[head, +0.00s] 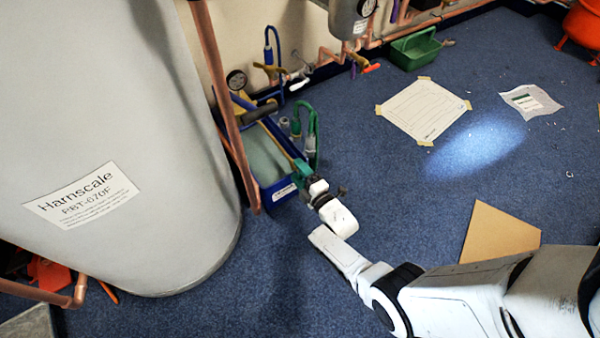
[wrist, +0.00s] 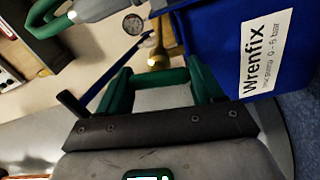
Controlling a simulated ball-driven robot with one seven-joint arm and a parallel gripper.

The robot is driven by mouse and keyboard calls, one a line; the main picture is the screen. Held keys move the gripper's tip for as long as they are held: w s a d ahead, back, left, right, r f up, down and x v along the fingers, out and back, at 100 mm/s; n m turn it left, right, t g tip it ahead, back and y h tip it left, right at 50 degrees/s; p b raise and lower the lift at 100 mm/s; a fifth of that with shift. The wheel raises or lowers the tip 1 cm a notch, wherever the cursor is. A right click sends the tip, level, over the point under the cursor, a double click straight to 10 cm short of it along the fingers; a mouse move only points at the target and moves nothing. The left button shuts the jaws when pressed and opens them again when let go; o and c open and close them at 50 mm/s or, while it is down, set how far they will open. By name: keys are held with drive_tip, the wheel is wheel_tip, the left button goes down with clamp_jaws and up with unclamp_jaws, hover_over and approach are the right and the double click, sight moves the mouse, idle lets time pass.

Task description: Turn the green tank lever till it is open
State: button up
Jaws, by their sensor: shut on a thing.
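The blue Wrenfix tank (head: 277,192) stands on the floor beside the grey cylinder; its labelled wall (wrist: 222,45) fills the upper right of the wrist view. My gripper (head: 301,174) is at the tank's near right corner. In the wrist view its two green fingers (wrist: 160,84) stand either side of a short green lever (wrist: 162,78), with a brass fitting just beyond it. The gripper is shut on this lever, which lies crosswise between the fingers. In the head view the gripper hides the lever. How far the valve is turned cannot be told.
The large grey Harnscale cylinder (head: 100,130) is close on the left. A cardboard piece (head: 500,234) lies at right; the carpet between is mostly clear.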

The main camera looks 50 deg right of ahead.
drive_tip(key=shift+f+n, duration=0.1)
drive_tip(key=shift+n, duration=0.7)
drive_tip(key=o, duration=1)
drive_tip(key=shift+c, duration=0.2)
drive_tip(key=shift+s, duration=0.1)
drive_tip(key=p+v, duration=0.3)
drive_tip(key=v, duration=0.7)
drive_tip(key=shift+s+a+p, duration=0.15)
drive_tip(key=shift+s+p, duration=0.15)
